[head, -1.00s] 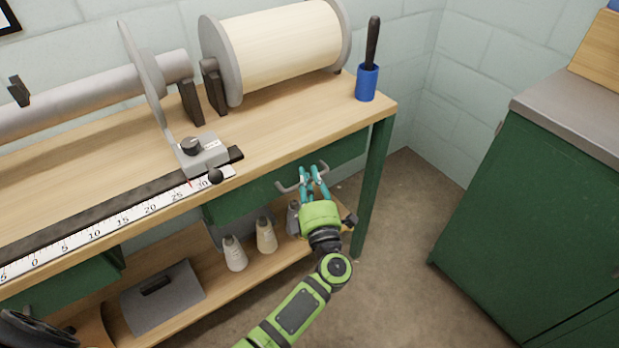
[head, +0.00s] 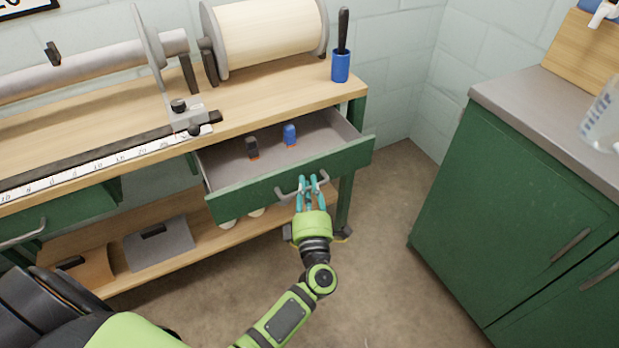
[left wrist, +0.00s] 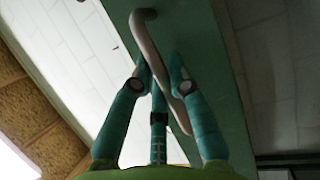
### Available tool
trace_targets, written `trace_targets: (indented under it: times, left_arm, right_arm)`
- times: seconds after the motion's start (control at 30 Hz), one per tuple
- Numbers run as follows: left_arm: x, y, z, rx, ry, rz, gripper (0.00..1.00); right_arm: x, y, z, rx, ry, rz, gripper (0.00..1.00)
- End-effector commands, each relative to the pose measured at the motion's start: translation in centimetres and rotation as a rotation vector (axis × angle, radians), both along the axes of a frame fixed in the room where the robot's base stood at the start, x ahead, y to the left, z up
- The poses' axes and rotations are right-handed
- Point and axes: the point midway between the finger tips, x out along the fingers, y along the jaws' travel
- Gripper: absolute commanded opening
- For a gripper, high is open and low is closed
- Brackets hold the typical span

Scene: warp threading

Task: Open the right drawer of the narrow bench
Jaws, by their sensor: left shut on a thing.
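The narrow bench (head: 270,88) has a wooden top and green legs. Its right drawer (head: 240,195) is pulled well out, and its grey inside shows. A dark item (head: 253,148) and a blue item (head: 290,135) stand in it. My left gripper (head: 308,185) is at the drawer front with its teal fingers shut on the curved metal handle (head: 287,193). The left wrist view shows the handle (left wrist: 152,50) running between the fingers (left wrist: 160,85). My right gripper is not in view.
A green cabinet (head: 510,210) with a grey top stands at the right. Bare floor (head: 385,240) lies between it and the bench. On the bench top are a large roll (head: 265,35) and a blue holder (head: 340,66). A lower shelf (head: 200,250) runs under the drawers.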

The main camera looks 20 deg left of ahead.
Motion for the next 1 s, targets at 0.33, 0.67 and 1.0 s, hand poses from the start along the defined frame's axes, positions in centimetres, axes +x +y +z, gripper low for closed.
trace_targets:
  times: [0.33,0.67,1.0]
  left_arm:
    - [-2.1,-3.0,0.1,0.002,-0.001,-0.007,0.0]
    - [-2.5,-3.5,0.1,0.004,-0.002,-0.007,0.0]
    - [-2.5,-3.4,0.1,0.003,-0.001,-0.005,0.3]
  right_arm:
    - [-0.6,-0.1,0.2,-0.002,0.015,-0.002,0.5]
    - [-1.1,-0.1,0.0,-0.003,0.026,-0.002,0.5]
    - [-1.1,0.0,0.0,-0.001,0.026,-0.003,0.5]
